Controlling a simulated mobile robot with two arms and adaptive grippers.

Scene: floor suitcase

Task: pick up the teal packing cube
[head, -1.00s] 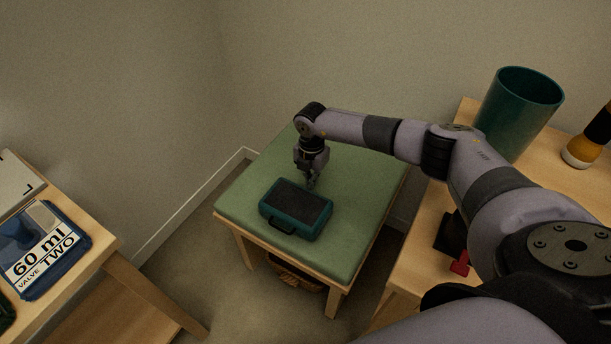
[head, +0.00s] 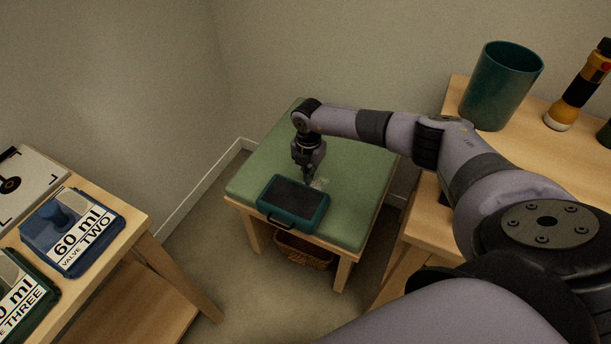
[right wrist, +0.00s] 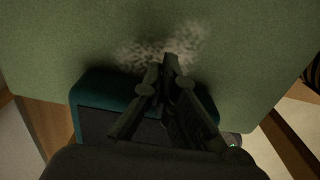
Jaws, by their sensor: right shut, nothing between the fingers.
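The teal packing cube (head: 293,202), with a dark top panel and a black handle on its near side, lies flat on a green cushioned bench (head: 350,215). Its handle side reaches the near edge of the cushion and seems to stick out slightly over it. My right gripper (head: 309,181) points down just behind the cube's far edge. In the right wrist view, its fingertips (right wrist: 171,60) are together and empty, past the teal rim (right wrist: 100,88), over the cushion. I cannot tell whether they touch the cube. My left gripper is not in view.
A pale speckled patch (head: 320,184) shows on the cushion beside the gripper. A wicker basket (head: 303,250) sits under the bench. A left table holds labelled blue (head: 72,238) and green cases.

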